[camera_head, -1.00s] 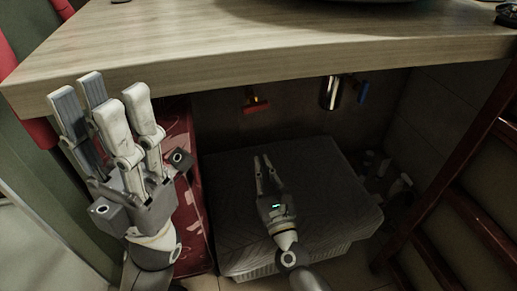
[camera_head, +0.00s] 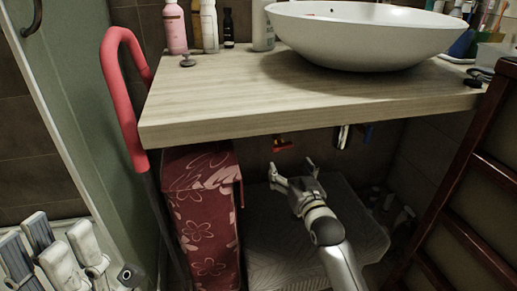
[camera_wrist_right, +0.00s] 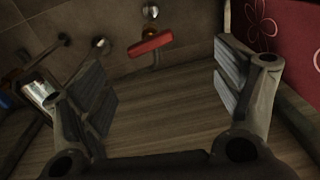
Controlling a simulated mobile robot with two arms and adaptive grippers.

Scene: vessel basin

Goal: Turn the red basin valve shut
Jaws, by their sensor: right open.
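The red basin valve (camera_head: 282,144) is a small red handle on the wall under the wooden counter. In the right wrist view the red valve (camera_wrist_right: 150,43) shows ahead, between the fingers and beyond them. My right gripper (camera_head: 293,172) is under the counter, open and empty, just below the valve in the head view. Its spread fingers also show in the right wrist view (camera_wrist_right: 165,85), apart from the valve. My left gripper (camera_head: 55,255) is at the lower left, partly cut off by the frame, with its fingers spread and nothing between them.
The wooden counter (camera_head: 215,113) carries a white basin (camera_head: 365,38) and bottles. A blue valve (camera_head: 367,134) and a chrome pipe (camera_head: 342,137) are right of the red one. A red floral box (camera_head: 205,225) stands left, a grey box (camera_head: 285,265) below, a dark wooden frame (camera_head: 455,185) right.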

